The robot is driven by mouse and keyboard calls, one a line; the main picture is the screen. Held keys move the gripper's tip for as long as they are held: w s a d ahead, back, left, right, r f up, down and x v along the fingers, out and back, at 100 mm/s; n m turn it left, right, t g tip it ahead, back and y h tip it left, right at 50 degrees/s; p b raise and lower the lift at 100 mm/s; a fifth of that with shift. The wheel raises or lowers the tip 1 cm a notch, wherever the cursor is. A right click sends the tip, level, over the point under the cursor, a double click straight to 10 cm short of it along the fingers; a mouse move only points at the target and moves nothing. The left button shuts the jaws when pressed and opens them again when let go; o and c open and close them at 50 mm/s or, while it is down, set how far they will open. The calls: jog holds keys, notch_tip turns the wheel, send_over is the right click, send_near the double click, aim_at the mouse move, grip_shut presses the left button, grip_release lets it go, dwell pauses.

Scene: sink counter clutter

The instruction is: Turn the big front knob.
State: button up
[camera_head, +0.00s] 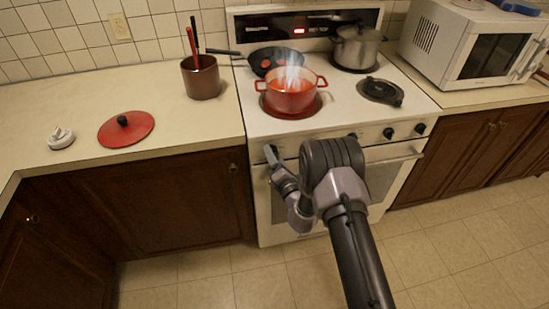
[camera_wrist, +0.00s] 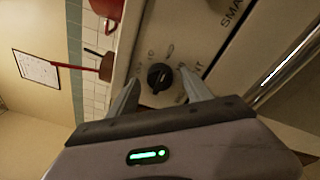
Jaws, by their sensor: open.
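A round black knob (camera_wrist: 160,77) sits on the stove's pale front panel in the wrist view, with small printed marks around it. My gripper (camera_wrist: 159,80) is open, with one finger on each side of the knob. I cannot tell whether the fingers touch it. In the head view my gripper (camera_head: 271,155) is at the left end of the stove's front panel, and the knob there is not clearly visible. Other dark knobs (camera_head: 388,133) and (camera_head: 420,129) show farther right on the same panel.
A steaming red pot (camera_head: 290,97) stands on a glowing burner above the panel, with a black pan (camera_head: 273,60) behind it. The oven door handle (camera_head: 398,160) runs below the knobs. The left counter (camera_head: 62,100) holds a red lid (camera_head: 126,130).

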grip_shut()
jog(key=shift+n, duration=0.3)
jog(key=shift+r+n+g+h+p, duration=0.1)
jog(key=shift+n+g+h+p, duration=0.2)
jog(key=shift+n, duration=1.6)
jog(key=shift+n+g+h+p, duration=0.1)
jog(key=shift+n+h+p, duration=0.25)
jog(key=shift+n, duration=1.55)
grip_release()
